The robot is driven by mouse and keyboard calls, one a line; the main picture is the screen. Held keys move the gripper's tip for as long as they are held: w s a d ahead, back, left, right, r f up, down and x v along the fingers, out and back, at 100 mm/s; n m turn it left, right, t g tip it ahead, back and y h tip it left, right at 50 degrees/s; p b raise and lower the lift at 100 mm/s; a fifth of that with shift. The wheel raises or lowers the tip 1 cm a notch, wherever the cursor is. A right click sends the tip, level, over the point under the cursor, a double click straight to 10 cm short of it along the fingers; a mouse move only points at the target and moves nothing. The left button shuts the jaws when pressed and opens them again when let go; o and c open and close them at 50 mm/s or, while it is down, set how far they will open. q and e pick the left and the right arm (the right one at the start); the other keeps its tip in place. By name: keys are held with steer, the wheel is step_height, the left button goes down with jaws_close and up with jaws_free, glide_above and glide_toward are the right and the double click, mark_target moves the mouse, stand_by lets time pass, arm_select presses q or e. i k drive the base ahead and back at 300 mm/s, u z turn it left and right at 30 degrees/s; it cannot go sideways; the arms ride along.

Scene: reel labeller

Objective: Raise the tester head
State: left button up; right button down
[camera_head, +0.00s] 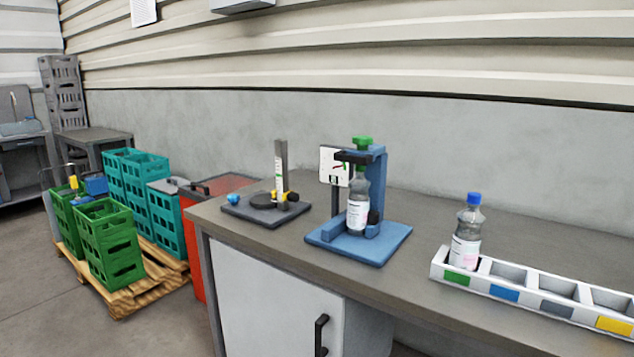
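The blue tester (378,180) stands on the bench, with a flat blue base and an upright column at its back right. Its head (352,157) is a dark arm with a green knob (362,143) on top. A clear bottle with a white label (357,212) stands upright in the tester under the head. The head appears to be at the bottle's top, and whether they touch cannot be told. A white panel with a dial (334,166) is beside the head. Neither of my grippers is in view.
A white rack (470,274) with coloured labels holds a blue-capped bottle (467,232) in its green-marked compartment. A dark round device with a post (263,209) stands left of the tester. Green crates (112,240) sit on a pallet at left. The front bench top (420,310) is clear.

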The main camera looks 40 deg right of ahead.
mark_target(362, 157)
steer(key=u, duration=0.1)
steer(key=k, duration=0.4)
steer(key=z, duration=1.15)
steer(key=i, duration=1.5)
steer(key=u, duration=0.9)
